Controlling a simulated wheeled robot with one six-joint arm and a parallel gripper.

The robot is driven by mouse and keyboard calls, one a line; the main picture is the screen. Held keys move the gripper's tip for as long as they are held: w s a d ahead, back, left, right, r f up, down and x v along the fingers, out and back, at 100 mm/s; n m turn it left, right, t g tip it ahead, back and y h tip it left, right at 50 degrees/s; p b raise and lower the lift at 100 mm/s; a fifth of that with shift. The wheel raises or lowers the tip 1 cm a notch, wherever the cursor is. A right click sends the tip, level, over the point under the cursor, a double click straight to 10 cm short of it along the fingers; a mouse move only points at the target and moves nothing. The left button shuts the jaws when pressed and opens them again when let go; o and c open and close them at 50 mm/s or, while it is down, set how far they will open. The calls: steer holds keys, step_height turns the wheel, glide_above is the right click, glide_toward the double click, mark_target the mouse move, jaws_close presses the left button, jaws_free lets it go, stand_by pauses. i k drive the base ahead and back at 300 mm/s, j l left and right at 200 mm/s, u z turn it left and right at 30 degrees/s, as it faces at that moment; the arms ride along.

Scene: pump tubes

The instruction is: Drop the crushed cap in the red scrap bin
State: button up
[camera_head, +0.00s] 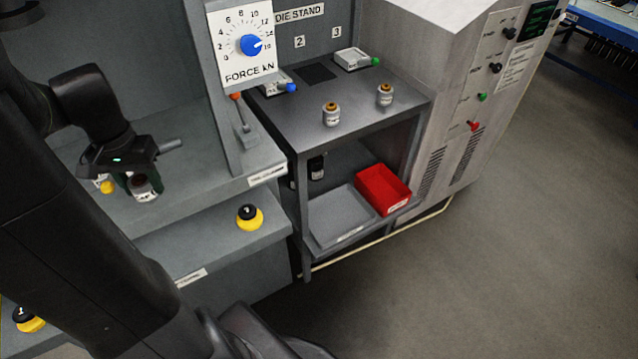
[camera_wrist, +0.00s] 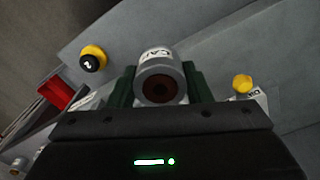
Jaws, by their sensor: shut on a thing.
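My gripper (camera_head: 141,181) is over the grey bench at the left. In the wrist view its two dark green fingers (camera_wrist: 160,84) are shut on a short grey cap (camera_wrist: 158,58) with a white label and a dark reddish opening. The cap also shows below the gripper in the head view (camera_head: 146,194); whether it is crushed I cannot tell. The red scrap bin (camera_head: 384,189) stands on the lower shelf of the die stand, well to the right of my gripper. The bin looks empty. Part of it shows at the left of the wrist view (camera_wrist: 60,91).
A grey tray (camera_head: 345,215) lies left of the bin. The stand's top (camera_head: 320,95) overhangs the shelf and bears two small capped cylinders. A yellow and black button (camera_head: 249,217) sits on the front ledge. A grey upright panel stands between bench and stand. Open floor lies in front.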

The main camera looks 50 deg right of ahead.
mark_target(385, 198)
steer(key=k+l, duration=0.15)
steer(key=l, duration=0.2)
steer(key=k+l+u, duration=0.1)
steer(key=l, duration=0.3)
steer(key=k+l+u, duration=0.1)
steer(key=l, duration=0.25)
steer(key=k+l, duration=0.3)
steer(key=k+l+u, duration=0.1)
steer(key=l, duration=0.3)
steer(key=k+l, duration=0.1)
steer(key=l, duration=0.45)
steer(key=l+u, duration=0.1)
steer(key=l, duration=0.4)
steer(key=k+l, duration=0.15)
steer(key=l, duration=0.35)
steer(key=l+u, duration=0.05)
